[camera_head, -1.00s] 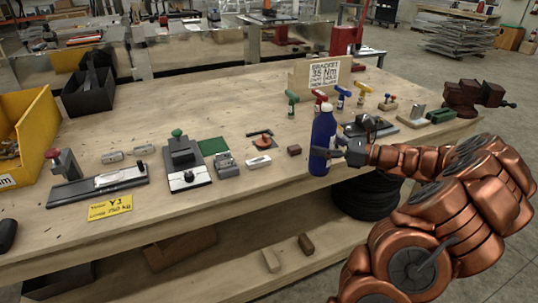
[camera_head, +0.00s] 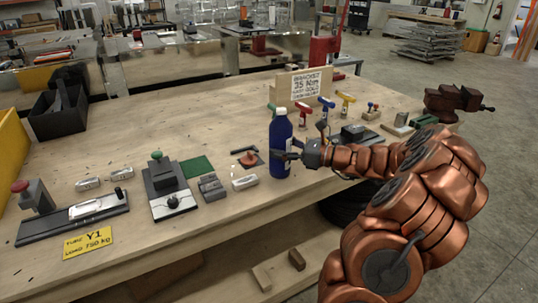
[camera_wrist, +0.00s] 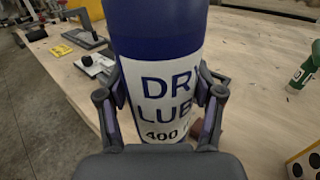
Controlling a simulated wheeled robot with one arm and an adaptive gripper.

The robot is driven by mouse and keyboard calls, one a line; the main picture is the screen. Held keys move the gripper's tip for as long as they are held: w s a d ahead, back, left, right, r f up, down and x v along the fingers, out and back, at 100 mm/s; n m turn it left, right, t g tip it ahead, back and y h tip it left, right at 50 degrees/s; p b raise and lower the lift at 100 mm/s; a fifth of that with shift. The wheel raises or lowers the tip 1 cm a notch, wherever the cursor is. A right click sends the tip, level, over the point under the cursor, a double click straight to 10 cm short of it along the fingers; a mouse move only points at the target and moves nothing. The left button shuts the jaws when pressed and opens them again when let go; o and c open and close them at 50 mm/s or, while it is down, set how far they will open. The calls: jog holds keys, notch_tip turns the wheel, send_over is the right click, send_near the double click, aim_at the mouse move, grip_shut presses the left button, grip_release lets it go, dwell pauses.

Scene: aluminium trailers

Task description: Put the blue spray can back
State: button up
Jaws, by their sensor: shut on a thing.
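The blue spray can (camera_head: 281,145) is upright at the front edge of the workbench (camera_head: 120,140). It has a white label reading "DRY LUBE 400", which fills the middle of the wrist view (camera_wrist: 165,90). My gripper (camera_head: 290,156) reaches it from the right and is shut around its body, with a finger on each side of the label in the wrist view. I cannot tell whether the can's base touches the bench top. Its top is cut off in the wrist view.
Behind the can stand a "BRACKET 35 Nm" sign (camera_head: 306,86) and several coloured T-handled tools. A green mat (camera_head: 197,168), clamp fixtures (camera_head: 168,190) and a yellow card (camera_head: 87,242) lie left. A dark vise (camera_head: 455,102) sits at the right end.

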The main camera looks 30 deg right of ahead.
aim_at(270, 145)
jog(key=x, duration=0.3)
jog(key=shift+w+a+f, duration=0.1)
jog(key=shift+w, duration=0.05)
jog(key=shift+f+p, duration=0.4)
jog(key=shift+f, duration=1.35)
jog(key=shift+f, duration=0.15)
jog(key=o, duration=1.6)
jog(key=b+v, duration=0.1)
jog(key=v, duration=1.1)
jog(key=shift+a, duration=0.1)
